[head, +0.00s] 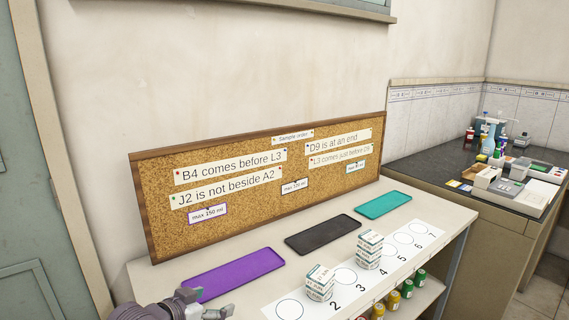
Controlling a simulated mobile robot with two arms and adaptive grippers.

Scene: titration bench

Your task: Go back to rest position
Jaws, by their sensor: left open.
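My left gripper (207,303) is at the bottom left of the head view, in front of the purple tray (235,273). It is open and I see nothing between its fingers. My right gripper is not in view. Two small white boxes with printed labels stand on the numbered white strip (291,308). The nearer box (320,283) stands between the first circle and the number 2. The other box or stack of boxes (369,249) stands farther along, near the number 4. My gripper is apart from both.
A corkboard (240,200) with pinned notes stands behind the table (408,212). A black tray (322,235) and a teal tray (384,204) lie empty. Colored cans (393,299) stand on a lower shelf. A dark-topped bench (432,168) with bottles and equipment stands at the right.

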